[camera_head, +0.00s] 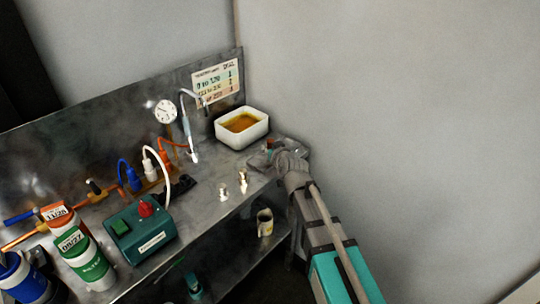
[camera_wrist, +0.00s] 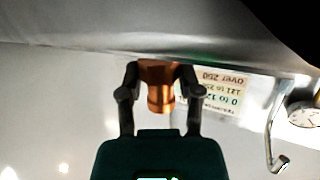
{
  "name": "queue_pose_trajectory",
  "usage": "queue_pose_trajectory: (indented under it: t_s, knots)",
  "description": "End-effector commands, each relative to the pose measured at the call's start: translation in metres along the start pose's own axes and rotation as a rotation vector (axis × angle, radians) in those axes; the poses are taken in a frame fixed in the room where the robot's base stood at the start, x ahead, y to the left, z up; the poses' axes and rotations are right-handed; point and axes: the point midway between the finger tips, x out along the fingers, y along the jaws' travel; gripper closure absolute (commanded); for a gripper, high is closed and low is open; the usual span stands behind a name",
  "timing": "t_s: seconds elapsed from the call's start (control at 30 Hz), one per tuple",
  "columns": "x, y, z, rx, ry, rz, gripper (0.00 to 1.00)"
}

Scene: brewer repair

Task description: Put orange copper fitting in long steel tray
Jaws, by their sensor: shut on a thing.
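The orange copper fitting (camera_wrist: 161,92) is between the two fingers of my gripper (camera_wrist: 160,85) in the wrist view. My gripper is shut on it. In the head view my gripper (camera_head: 275,148) is over the right end of the steel bench, and a small orange spot there appears to be the fitting. A grey metallic shape (camera_head: 257,161) lies by the gripper at the bench end. It may be the long steel tray, but the gripper partly hides it and I cannot tell for sure.
A white tub with amber contents (camera_head: 243,136) stands just behind my gripper. Two small shiny fittings (camera_head: 243,183) stand on the bench to the left. A green box with a red knob (camera_head: 141,235) and several cans are farther left. A mug (camera_head: 265,222) sits on the lower shelf.

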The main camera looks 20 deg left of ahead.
Motion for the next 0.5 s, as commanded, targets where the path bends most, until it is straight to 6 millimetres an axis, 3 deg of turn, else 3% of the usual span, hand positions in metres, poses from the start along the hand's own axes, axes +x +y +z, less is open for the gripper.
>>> queue_pose_trajectory:
  t_s: [0.17,0.5]
  knots:
    - [0.005,0.000,0.017,0.000,0.000,-0.001,1.00]
    - [0.008,-0.004,0.018,-0.002,0.000,-0.005,1.00]
